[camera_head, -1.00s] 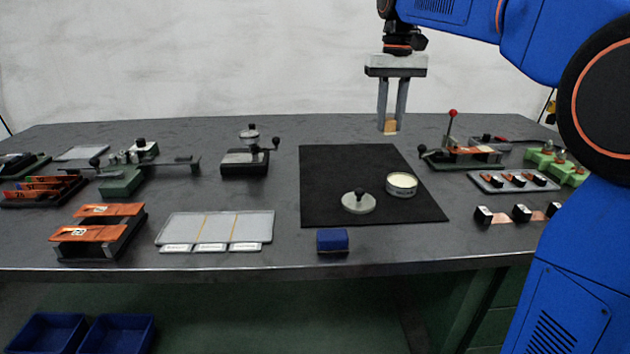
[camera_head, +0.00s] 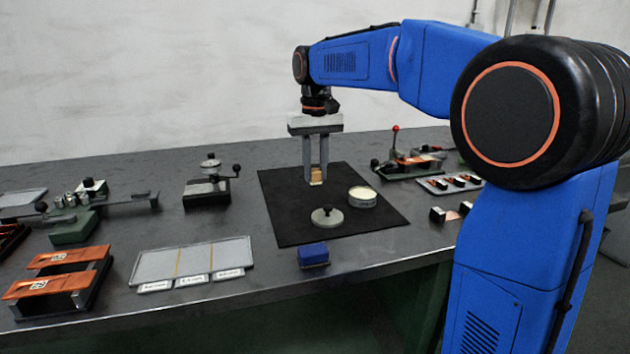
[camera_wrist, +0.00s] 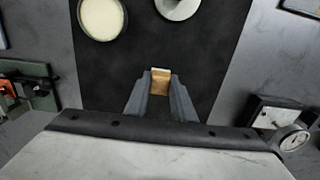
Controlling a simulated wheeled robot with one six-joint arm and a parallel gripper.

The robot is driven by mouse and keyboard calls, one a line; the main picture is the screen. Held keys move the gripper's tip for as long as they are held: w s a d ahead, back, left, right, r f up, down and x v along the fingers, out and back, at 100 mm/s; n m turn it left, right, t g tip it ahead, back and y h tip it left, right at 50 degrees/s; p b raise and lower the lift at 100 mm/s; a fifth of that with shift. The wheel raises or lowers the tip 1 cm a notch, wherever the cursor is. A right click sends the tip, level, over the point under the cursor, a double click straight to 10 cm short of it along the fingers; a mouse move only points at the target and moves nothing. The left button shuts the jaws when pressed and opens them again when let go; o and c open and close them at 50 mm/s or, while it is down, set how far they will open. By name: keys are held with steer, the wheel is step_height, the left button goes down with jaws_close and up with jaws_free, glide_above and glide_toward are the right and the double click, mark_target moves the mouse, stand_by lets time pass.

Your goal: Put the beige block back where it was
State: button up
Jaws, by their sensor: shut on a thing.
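The beige block (camera_head: 316,177) is a small tan piece between the fingertips of my gripper (camera_head: 315,180). My gripper is shut on it and points straight down over the black mat (camera_head: 280,205). The block (camera_wrist: 160,82) also shows in the wrist view, held between the two grey fingers. Whether the block touches the mat or hangs just above it I cannot tell.
On the mat stand a round tin with a cream-coloured top (camera_head: 362,196) and a grey disc with a black knob (camera_head: 327,217). A blue block (camera_head: 313,254) lies near the table's front edge. A dial gauge stand (camera_head: 208,185) is to the left. The mat's left part is clear.

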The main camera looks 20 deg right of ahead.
mark_target(316, 170)
steer(key=shift+f, duration=1.55)
steer(key=shift+f, duration=0.1)
steer(key=o, duration=1)
step_height(316, 170, up, 12)
steer(key=shift+r, duration=0.15)
